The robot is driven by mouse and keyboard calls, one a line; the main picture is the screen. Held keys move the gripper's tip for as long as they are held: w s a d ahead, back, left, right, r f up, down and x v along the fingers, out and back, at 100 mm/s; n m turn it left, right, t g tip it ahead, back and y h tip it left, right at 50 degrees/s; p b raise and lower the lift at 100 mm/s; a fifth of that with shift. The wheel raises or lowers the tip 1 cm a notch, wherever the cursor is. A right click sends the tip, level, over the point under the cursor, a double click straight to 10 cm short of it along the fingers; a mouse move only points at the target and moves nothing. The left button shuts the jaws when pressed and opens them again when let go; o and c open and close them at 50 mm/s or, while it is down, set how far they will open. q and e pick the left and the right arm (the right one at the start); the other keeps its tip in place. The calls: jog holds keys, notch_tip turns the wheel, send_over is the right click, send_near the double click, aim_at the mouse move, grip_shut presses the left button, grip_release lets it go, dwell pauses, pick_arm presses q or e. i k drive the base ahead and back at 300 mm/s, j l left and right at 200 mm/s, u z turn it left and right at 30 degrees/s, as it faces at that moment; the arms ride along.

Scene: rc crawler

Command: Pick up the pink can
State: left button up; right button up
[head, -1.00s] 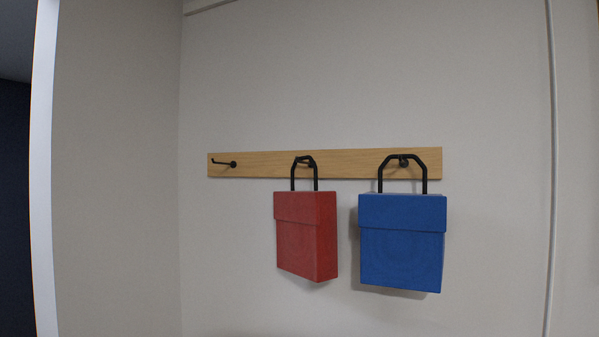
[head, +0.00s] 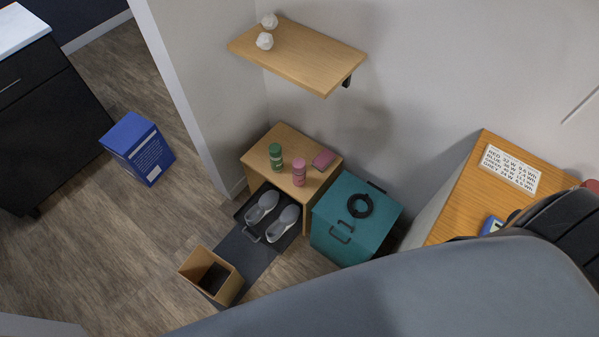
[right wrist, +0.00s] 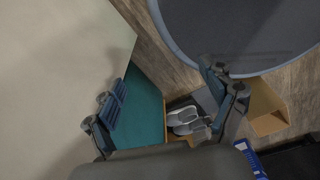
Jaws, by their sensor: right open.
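The pink can (head: 299,172) stands upright on a small wooden table (head: 257,155) in the head view. The pink can cannot be made out in that view. I do not see my left gripper.
The teal box (head: 338,205), carrying a black ring (head: 360,205), stands right of the table. Grey shoes (head: 284,223) and an open-topped bin (head: 228,291) are in front. A wooden shelf (head: 310,62) overhangs behind. A blue box (head: 139,150) stands on open floor at left.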

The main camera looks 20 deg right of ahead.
aim_at(298, 170)
jog(key=i+j, duration=0.15)
jog(key=j, duration=0.2)
jog(key=i+j, duration=0.15)
jog(key=j, duration=0.2)
jog(key=i+j+z, duration=0.1)
jog(key=z, duration=2.5)
